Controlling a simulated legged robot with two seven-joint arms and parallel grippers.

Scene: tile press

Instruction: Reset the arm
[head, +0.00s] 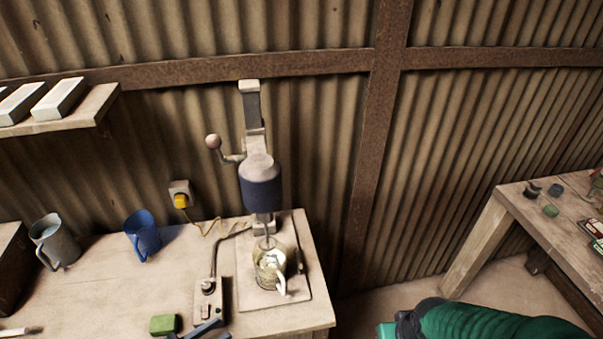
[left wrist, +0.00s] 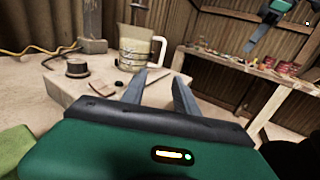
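My left gripper (head: 205,328) shows at the bottom edge of the head view, in front of the press's switch box. In the left wrist view its two grey fingers (left wrist: 160,82) are apart with nothing between them. The press (head: 261,185) stands upright on the left table, its knobbed lever (head: 214,143) pointing left. A clear cup with a pale handle (head: 270,268) stands under its shaft, and beyond my left fingers in the left wrist view (left wrist: 138,48). My right arm (head: 490,322) enters at the lower right. A dark right finger (left wrist: 256,42) shows at the upper right of the left wrist view.
A green block (head: 163,325) lies beside my left gripper. The switch box (head: 207,300) is close by. A blue mug (head: 142,233) and a grey mug (head: 54,241) stand farther left. A second table (head: 540,215) with small items is at the right, across a floor gap.

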